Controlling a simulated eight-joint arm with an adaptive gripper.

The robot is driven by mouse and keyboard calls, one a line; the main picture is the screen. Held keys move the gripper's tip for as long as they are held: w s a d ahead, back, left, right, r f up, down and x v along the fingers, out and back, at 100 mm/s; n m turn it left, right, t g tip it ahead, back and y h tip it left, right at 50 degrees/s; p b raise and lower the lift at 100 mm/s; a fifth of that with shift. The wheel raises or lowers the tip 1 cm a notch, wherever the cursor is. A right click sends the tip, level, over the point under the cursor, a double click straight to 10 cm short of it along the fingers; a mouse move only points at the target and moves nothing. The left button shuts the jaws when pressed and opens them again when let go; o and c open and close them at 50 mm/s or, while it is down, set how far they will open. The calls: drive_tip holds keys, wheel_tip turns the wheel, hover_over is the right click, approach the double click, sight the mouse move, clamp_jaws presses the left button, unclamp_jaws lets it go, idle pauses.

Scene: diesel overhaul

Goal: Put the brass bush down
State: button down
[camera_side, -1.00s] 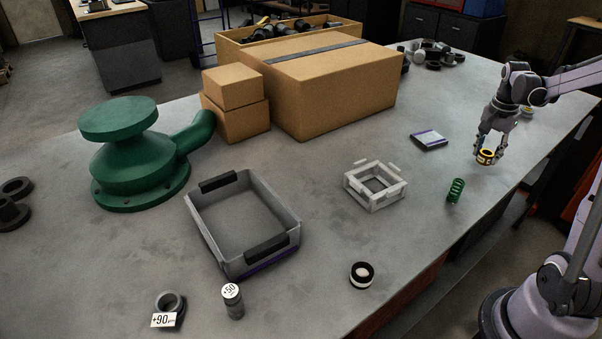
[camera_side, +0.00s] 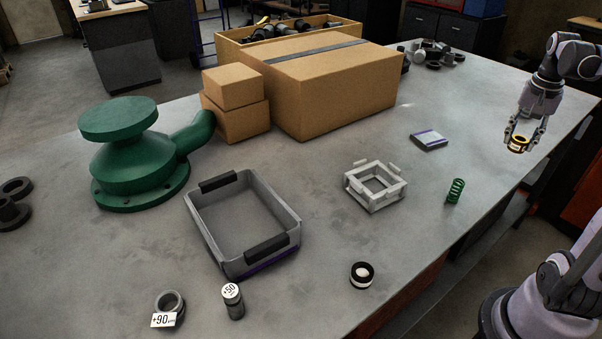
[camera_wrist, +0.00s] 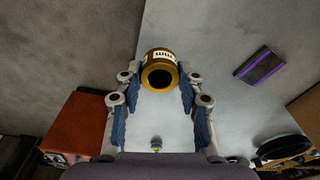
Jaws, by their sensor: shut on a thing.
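The brass bush (camera_side: 518,144) is a short gold ring with a dark bore and a pale label. In the wrist view the brass bush (camera_wrist: 160,68) sits between the fingertips, with its bore facing the camera. My gripper (camera_side: 522,140) is shut on it and holds it near the right edge of the bench, apparently above the top. The blue finger pads of my gripper (camera_wrist: 160,80) show on both sides of the bush. The exact height above the bench is hard to tell.
The grey bench (camera_side: 330,270) carries a green spring (camera_side: 455,190), a white square fixture (camera_side: 360,198), a purple-edged flat box (camera_side: 428,140), an open grey tray (camera_side: 292,216), a black-and-white ring (camera_side: 362,275) and a cardboard box (camera_side: 340,100). Bare bench lies around the flat box.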

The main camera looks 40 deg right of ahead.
drive_tip(key=w+a+f+n, duration=0.2)
drive_tip(key=w+a, duration=0.3)
drive_tip(key=w, duration=0.1)
drive_tip(key=w+a+f+n, duration=0.2)
drive_tip(key=w+a, duration=0.2)
drive_tip(key=w, duration=0.2)
drive_tip(key=w+a+f+n, duration=0.2)
drive_tip(key=w+a, duration=0.3)
drive_tip(key=w, duration=0.1)
drive_tip(key=shift+a+f+t, duration=0.25)
drive_tip(key=shift+a+t, duration=0.05)
drive_tip(key=shift+w+a+f, duration=0.15)
drive_tip(key=shift+w+f, duration=0.1)
drive_tip(key=shift+f, duration=1.9)
drive_tip(key=shift+f, duration=0.1)
drive_tip(key=c, duration=0.8)
unclamp_jaws()
